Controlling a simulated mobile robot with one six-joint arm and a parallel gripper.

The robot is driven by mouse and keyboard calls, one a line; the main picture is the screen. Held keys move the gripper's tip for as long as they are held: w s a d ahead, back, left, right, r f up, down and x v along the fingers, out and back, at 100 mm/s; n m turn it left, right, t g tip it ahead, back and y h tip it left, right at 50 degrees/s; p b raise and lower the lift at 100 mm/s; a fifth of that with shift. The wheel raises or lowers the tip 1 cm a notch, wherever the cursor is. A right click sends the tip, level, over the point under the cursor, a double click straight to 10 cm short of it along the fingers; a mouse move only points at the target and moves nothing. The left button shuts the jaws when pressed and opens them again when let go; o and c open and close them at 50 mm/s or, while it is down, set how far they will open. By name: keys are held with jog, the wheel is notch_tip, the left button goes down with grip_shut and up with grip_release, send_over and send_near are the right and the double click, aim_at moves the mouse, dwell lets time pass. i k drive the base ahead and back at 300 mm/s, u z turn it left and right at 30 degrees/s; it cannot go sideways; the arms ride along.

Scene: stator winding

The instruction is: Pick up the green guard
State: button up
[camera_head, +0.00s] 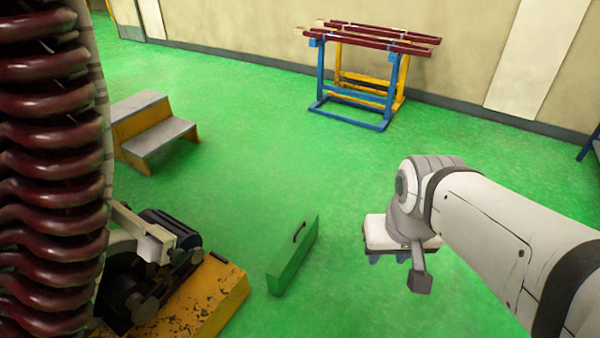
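The green guard (296,258) is a long narrow box-like piece with a dark handle on its top. It stands on the green floor at the lower middle of the head view, close to the yellow machine base. My gripper (402,258) is to the right of the guard and apart from it, at the end of my white arm. Its wrist and white body hide most of it, and only small grey parts show below. I cannot see whether its fingers are open or shut.
A stator with dark red windings (50,170) fills the left edge. A worn yellow base (205,308) carries dark machinery beside the guard. A two-step stool (155,130) is at upper left. Blue and yellow trestles (355,85) stand by the back wall. The middle floor is clear.

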aim_at(279, 274)
jog(key=u, duration=0.15)
jog(key=i, duration=1.7)
jog(key=u, duration=0.35)
